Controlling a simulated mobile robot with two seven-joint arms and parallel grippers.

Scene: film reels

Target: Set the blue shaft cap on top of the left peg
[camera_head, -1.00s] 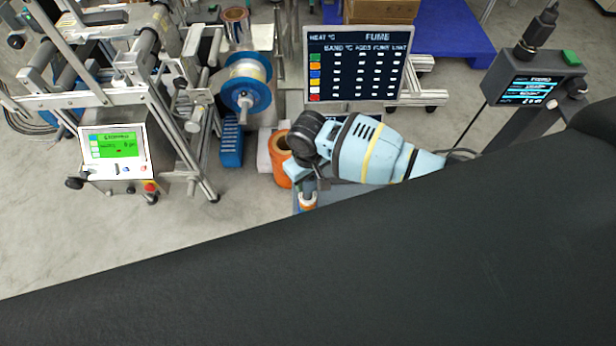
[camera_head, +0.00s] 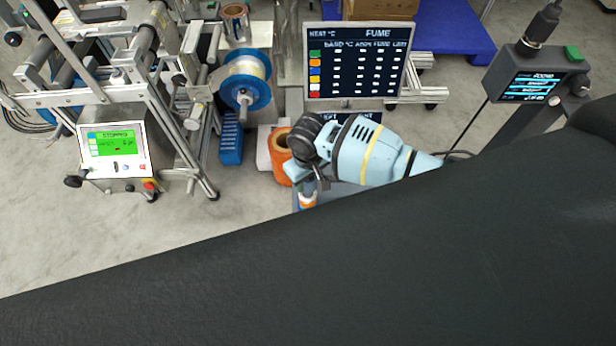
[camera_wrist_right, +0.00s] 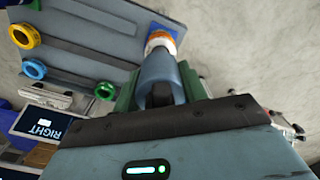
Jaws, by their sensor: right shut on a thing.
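My right gripper (camera_wrist_right: 158,90) has green fingers shut on a blue-grey cylinder, the blue shaft cap (camera_wrist_right: 160,72). An orange and white ringed piece (camera_wrist_right: 160,41) shows just past the cap's far end, in line with it. I cannot tell whether the two touch, or whether this piece belongs to the left peg. In the head view my right gripper (camera_head: 309,176) points down, and the orange and white piece (camera_head: 307,200) shows below it. My own dark arm hides much of the area in front. My left gripper is not in view.
A grey slotted board (camera_wrist_right: 85,40) carries yellow, blue and green rings. A RIGHT sign (camera_wrist_right: 42,125) lies beyond it. In the head view, an orange roll (camera_head: 280,160), a blue ribbed block (camera_head: 230,140) and a reel machine stand left of the gripper. A FUME board (camera_head: 357,60) stands behind.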

